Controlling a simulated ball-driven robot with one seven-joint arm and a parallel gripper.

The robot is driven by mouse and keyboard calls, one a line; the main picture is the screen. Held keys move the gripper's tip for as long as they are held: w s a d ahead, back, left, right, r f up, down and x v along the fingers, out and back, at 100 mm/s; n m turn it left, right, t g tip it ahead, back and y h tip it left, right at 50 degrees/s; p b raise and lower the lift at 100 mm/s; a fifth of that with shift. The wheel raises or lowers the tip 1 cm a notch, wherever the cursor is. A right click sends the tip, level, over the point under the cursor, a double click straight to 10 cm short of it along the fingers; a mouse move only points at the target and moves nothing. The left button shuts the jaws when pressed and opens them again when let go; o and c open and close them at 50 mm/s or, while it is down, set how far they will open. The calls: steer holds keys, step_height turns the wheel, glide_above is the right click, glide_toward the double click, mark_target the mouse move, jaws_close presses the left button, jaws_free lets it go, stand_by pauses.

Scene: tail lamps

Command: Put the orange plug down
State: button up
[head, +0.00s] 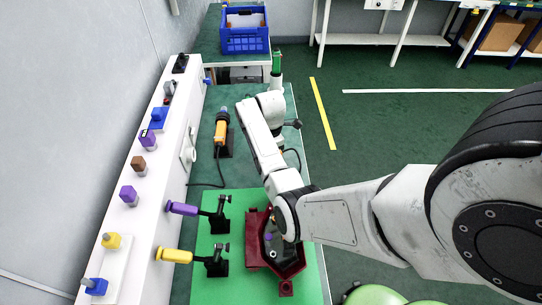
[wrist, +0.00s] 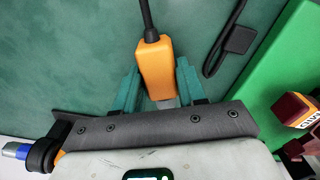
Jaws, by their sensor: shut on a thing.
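In the wrist view the orange plug (wrist: 155,62) is between the two teal fingers of my gripper (wrist: 159,78), which are shut on it. A black cable leaves its far end toward the top of the picture. Its near end is grey and lies close to the dark palm bar. Green table surface shows behind it; I cannot tell whether the plug touches it. In the head view my forearm hides most of the fingers. An orange body (head: 222,131) with a black cable shows on a dark base left of my forearm; I cannot tell whether it is the same plug.
A bright green mat (head: 208,270) carries a dark red tray (head: 252,250) and black stands with purple (head: 182,208) and yellow (head: 175,255) handles. A white ledge (head: 150,170) with several switches runs along the wall. A blue crate (head: 245,42) stands at the back.

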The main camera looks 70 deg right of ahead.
steer(key=shift+f, duration=0.8)
steer(key=shift+f, duration=0.15)
steer(key=o, duration=1.2)
steer(key=shift+c, duration=0.2)
step_height(320, 180, up, 12)
steer(key=shift+r, duration=0.2)
